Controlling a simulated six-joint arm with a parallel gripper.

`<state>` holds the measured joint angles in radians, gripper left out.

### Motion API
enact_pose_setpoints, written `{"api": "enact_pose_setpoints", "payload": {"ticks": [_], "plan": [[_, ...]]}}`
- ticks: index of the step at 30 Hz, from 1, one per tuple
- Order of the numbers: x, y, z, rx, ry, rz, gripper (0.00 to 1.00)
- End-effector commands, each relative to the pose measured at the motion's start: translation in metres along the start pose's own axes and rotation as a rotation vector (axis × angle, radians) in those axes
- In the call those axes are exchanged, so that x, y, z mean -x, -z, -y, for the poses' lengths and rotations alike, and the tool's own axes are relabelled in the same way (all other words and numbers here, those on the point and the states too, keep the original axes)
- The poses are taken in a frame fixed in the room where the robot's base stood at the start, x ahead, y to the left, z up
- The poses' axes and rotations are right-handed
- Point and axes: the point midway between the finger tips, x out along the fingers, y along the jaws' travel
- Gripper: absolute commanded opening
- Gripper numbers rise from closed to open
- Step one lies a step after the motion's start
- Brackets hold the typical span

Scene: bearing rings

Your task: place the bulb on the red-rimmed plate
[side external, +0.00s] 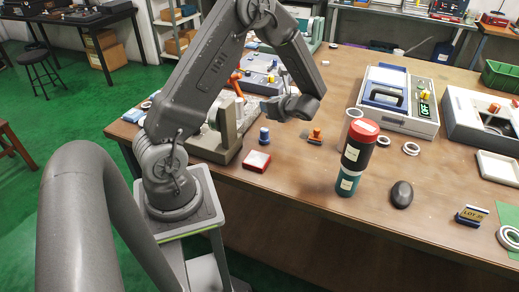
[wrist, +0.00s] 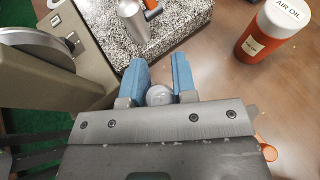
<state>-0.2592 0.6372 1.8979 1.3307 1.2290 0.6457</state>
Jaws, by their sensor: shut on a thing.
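My gripper (wrist: 160,78) has its two blue fingers on either side of a small pale, rounded thing, which appears to be the bulb (wrist: 158,95). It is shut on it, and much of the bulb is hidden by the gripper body. In the side external view my gripper (side external: 271,108) is raised above the table; the bulb cannot be made out there. A small square piece with a pale top and red edge (side external: 257,161) lies on the table below my gripper, toward the front edge. It may be the red-rimmed plate, but I cannot tell for sure.
A grey machine stand (side external: 226,130) is close at left. In the wrist view a speckled block (wrist: 178,22) carries a metal cylinder (wrist: 134,20), with a red oil bottle (wrist: 264,36) beside it. A tall red-capped canister (side external: 357,150) and a dark mouse-like object (side external: 401,195) stand right.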

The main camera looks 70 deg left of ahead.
Motion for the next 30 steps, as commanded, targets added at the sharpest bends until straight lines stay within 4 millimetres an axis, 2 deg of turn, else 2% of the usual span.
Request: {"api": "enact_pose_setpoints", "payload": {"ticks": [1,6,10,15,21,26,30], "plan": [[0.014,0.002,-0.018,0.0,-0.006,0.002,0.02],[0.041,0.005,-0.068,0.012,-0.034,0.013,0.02],[0.051,0.005,-0.09,0.018,-0.047,0.023,0.02],[0.046,0.022,-0.099,0.014,-0.055,0.029,0.02],[0.033,0.051,-0.099,0.015,-0.054,0.029,0.02],[0.028,0.062,-0.098,0.018,-0.053,0.028,0.02],[0.021,0.079,-0.098,0.014,-0.053,0.028,0.02]]}}
